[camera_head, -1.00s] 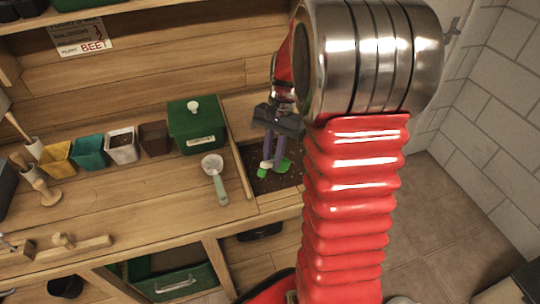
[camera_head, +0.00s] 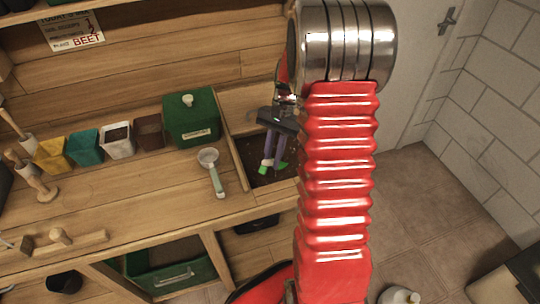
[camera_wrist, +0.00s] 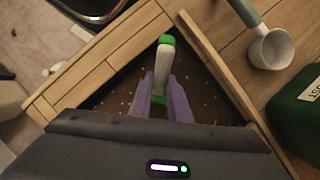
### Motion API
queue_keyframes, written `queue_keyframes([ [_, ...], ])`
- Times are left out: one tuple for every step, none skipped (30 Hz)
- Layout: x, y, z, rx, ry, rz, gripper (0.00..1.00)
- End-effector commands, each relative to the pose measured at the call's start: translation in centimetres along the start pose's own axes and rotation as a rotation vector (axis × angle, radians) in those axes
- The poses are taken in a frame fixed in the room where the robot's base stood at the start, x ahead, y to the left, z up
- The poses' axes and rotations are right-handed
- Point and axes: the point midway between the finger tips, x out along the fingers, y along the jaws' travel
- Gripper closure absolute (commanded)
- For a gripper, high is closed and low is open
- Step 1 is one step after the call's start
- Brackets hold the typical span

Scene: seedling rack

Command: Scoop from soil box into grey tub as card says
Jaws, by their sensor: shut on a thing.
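The soil box (camera_head: 233,165) is a wooden compartment of dark soil at the right of the bench; its wooden rim (camera_wrist: 215,62) also shows in the wrist view. My gripper (camera_head: 272,160) points down into it, with purple fingers (camera_wrist: 167,103) shut on a green-and-white tool (camera_wrist: 162,68). The tool's white handle with a green end shows; its lower green part is partly hidden by the fingers. I cannot tell whether it holds soil. The card (camera_head: 72,30) on the back wall reads "BEET" in red; its smaller lines are not legible. I cannot clearly pick out a grey tub.
A white-cupped scoop (camera_head: 213,170) lies on the bench left of the soil box. A lidded green box (camera_head: 190,122) stands behind it. A row holds yellow (camera_head: 51,155), teal (camera_head: 86,147), pale (camera_head: 117,140) and brown (camera_head: 149,132) pots. The front middle bench is clear.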

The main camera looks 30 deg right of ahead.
Motion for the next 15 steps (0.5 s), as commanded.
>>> queue_keyframes([
  [0.1,0.0,-0.3,0.0,0.006,0.0,1.0],
  [0.0,0.0,-0.5,0.0,0.016,0.0,1.0],
  [-0.1,0.0,-0.7,0.001,0.028,-0.001,1.0],
  [-0.1,0.0,-0.9,0.001,0.036,-0.001,1.0],
  [-0.1,0.0,-1.1,0.001,0.044,0.0,1.0],
  [-0.2,0.0,-1.3,0.001,0.055,0.0,1.0],
  [-0.2,0.0,-1.5,0.001,0.064,0.0,1.0],
  [-0.2,0.0,-1.7,0.001,0.072,0.0,1.0],
  [-0.3,0.0,-1.9,0.001,0.083,0.0,1.0],
  [-0.3,0.0,-2.1,0.0,0.091,0.0,1.0],
  [-0.4,0.0,-2.3,0.0,0.1,-0.001,1.0],
  [-0.4,0.0,-2.5,0.0,0.111,-0.001,1.0],
  [-0.5,0.0,-2.7,-0.001,0.119,0.0,1.0],
  [-0.5,0.0,-2.7,-0.001,0.131,0.001,1.0],
  [-0.3,0.0,-2.5,-0.001,0.156,0.001,1.0],
])
